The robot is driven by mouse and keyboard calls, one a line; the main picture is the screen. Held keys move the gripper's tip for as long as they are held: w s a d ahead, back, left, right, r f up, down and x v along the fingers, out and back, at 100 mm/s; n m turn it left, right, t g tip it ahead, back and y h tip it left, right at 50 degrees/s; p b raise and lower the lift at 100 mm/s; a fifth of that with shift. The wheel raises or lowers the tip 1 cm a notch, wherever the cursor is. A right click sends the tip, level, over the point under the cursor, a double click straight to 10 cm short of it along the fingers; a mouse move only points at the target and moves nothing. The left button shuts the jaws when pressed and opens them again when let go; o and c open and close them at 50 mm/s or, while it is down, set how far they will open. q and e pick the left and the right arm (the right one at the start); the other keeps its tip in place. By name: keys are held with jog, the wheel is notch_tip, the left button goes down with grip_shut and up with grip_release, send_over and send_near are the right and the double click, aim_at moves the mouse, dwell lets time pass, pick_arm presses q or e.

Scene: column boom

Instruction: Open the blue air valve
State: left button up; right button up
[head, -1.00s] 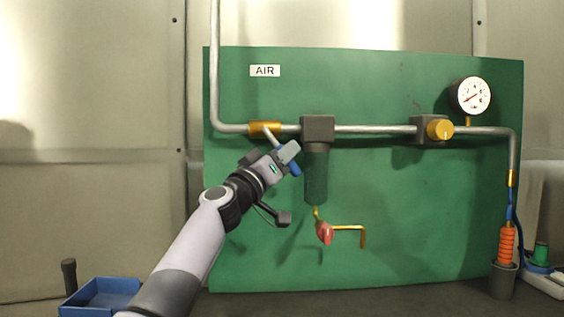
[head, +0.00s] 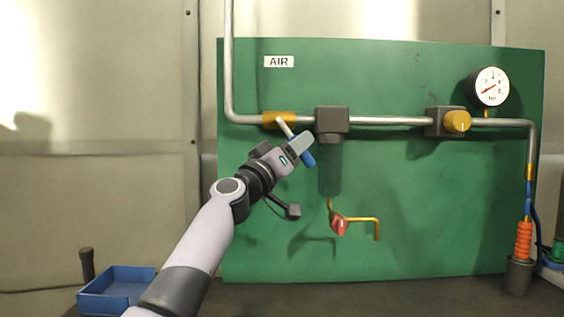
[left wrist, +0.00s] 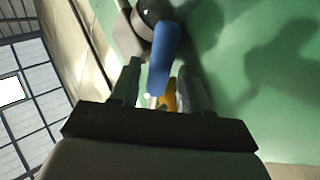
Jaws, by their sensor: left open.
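The air valve has a brass body (head: 278,119) on the pipe below the AIR sign. Its lever slants down to the right and ends in a blue handle (head: 308,159). My left gripper (head: 301,148) is at this handle and partly covers the lever. In the left wrist view the blue handle (left wrist: 164,58) lies between the two open fingers of my left gripper (left wrist: 160,85), nearer the right finger. I cannot tell whether a finger touches it. My right gripper is not in view.
A dark filter (head: 331,122) hangs just right of the handle. A red drain valve (head: 340,225) is below it. A yellow regulator knob (head: 457,121) and a gauge (head: 491,86) are at right. A blue bin (head: 118,290) stands at lower left.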

pick_arm(q)
jog(key=v, duration=0.6)
jog(key=shift+s, duration=0.2)
jog(key=shift+f, duration=0.1)
dwell(0.3)
